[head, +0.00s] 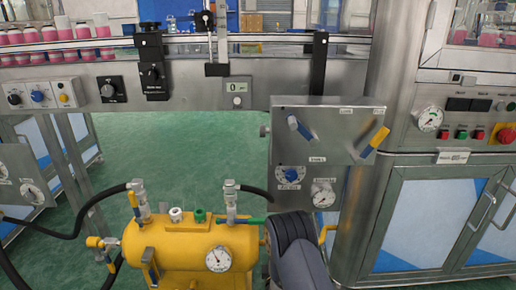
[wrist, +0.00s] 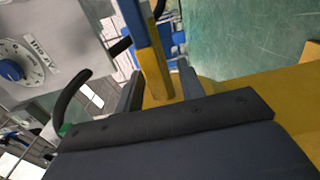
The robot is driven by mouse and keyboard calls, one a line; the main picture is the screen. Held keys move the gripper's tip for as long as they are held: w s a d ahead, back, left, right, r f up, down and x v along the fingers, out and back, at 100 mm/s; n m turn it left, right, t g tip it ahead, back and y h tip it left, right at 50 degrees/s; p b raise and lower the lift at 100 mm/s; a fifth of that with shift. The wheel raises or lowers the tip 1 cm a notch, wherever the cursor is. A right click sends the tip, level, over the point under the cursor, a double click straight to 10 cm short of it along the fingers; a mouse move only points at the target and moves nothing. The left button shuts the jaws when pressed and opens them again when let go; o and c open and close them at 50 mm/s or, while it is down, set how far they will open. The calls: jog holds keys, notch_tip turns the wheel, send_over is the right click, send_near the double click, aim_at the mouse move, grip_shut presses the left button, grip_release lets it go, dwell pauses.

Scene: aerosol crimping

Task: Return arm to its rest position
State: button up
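My arm's dark grey end (head: 295,250) shows at the bottom centre of the head view, in front of the control panel's lower edge and just right of the yellow tank (head: 190,245). My gripper's fingertips are hidden there. In the wrist view my gripper (wrist: 160,68) has its two dark fingers apart. A yellow and blue bar (wrist: 155,75) shows in the space between them, with narrow gaps at its sides. I cannot tell how far beyond the fingertips it lies.
Black hoses (head: 75,212) run to the tank. A steel cabinet (head: 425,225) stands at the right. Green floor (head: 190,150) is open behind the tank.

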jog(key=shift+r, duration=0.2)
jog(key=shift+f, duration=0.15)
dwell(0.3)
jog(key=shift+s+p, duration=0.3)
jog(key=shift+s, duration=0.05)
jog(key=s+p, duration=0.3)
jog(key=s, duration=0.7)
jog(key=w+b, duration=0.3)
jog(key=w, duration=0.7)
jog(key=shift+w+f+b, duration=0.15)
jog(key=shift+b, duration=0.2)
jog(key=shift+w+r, duration=0.25)
jog(key=shift+r, duration=0.05)
jog(key=shift+s+r+m, duration=0.1)
jog(key=shift+r+m, duration=0.25)
jog(key=shift+m, duration=0.35)
jog(key=shift+d+r, duration=0.1)
